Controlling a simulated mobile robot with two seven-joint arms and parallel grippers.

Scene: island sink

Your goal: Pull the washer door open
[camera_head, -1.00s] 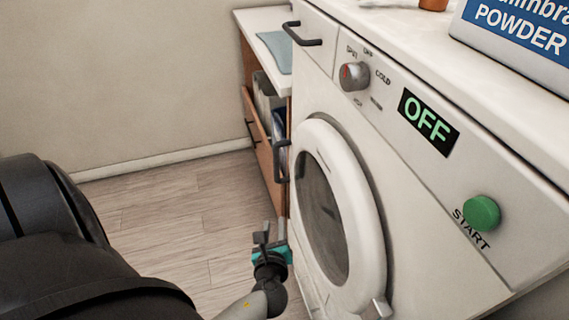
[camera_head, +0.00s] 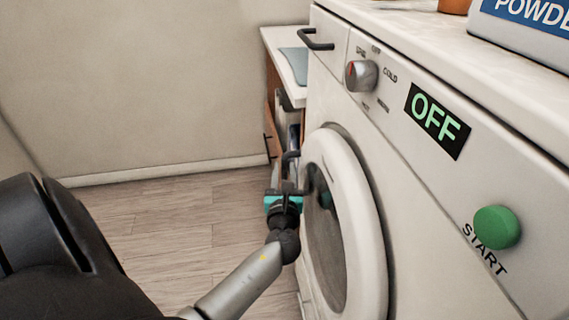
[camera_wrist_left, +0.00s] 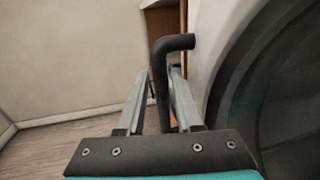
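The washer (camera_head: 345,105) stands at the right with its round white door (camera_head: 360,215) shut; the dark glass shows a reflection. A black bar handle (camera_head: 291,158) sticks out at the door's far edge. In the left wrist view the handle (camera_wrist_left: 161,85) bends down between my left gripper's two fingers (camera_wrist_left: 160,75), closer to the right finger. In the head view my left gripper (camera_head: 286,193) is just below the handle, close to the door's left rim. My right gripper is out of view.
A wooden cabinet (camera_head: 274,115) with a white top stands beyond the washer. The washer's front carries a knob (camera_head: 361,75), an OFF display (camera_head: 436,120) and a green START button (camera_head: 497,227). The floor (camera_head: 170,215) left of the washer is clear.

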